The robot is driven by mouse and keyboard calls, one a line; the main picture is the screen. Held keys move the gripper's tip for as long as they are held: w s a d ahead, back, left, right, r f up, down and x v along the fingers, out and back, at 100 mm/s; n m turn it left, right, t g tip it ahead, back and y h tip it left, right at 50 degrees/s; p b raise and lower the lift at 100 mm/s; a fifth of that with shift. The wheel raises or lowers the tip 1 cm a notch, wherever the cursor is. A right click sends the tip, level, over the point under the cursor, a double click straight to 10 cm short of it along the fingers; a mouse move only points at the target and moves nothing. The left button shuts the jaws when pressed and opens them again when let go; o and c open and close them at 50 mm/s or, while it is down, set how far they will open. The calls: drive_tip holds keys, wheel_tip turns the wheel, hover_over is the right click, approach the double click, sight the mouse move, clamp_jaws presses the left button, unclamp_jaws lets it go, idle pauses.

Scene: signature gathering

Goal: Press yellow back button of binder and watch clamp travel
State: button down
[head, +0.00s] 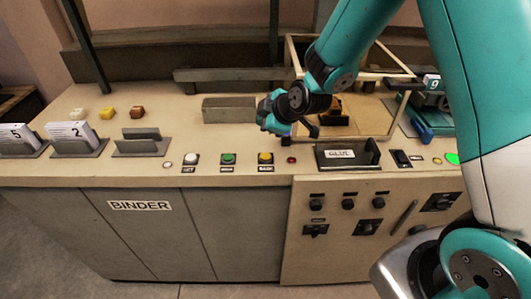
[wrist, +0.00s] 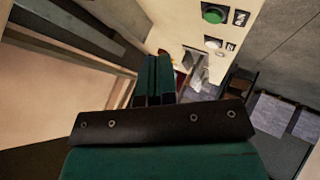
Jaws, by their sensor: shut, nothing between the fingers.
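The yellow back button (head: 265,157) sits on the front strip of the binder counter (head: 140,205), right of a green button (head: 228,158) and a white button (head: 190,159). My gripper (head: 272,118) is above and behind the yellow button, apart from it. In the wrist view my gripper fingers (wrist: 156,80) are together and empty. That view shows the green button (wrist: 214,13) and white button (wrist: 212,43), but the yellow one is out of frame. I cannot tell which part is the clamp; a grey metal block (head: 228,110) stands behind the buttons.
A red light (head: 291,159) is right of the yellow button. A clear-sided case (head: 375,112) stands behind and right of my gripper, close to my arm. A black tray (head: 348,154) lies in front of it. Card holders (head: 75,140) stand at left.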

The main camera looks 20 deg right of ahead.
drive_tip(key=b, duration=0.5)
hover_over(265, 157)
wheel_tip(265, 157, down, 8)
drive_tip(key=shift+r, duration=0.1)
drive_tip(key=shift+f+b, duration=0.5)
drive_tip(key=shift+f, duration=0.1)
idle(1.4)
drive_tip(key=shift+f+b, duration=0.35)
drive_tip(key=shift+b, duration=0.25)
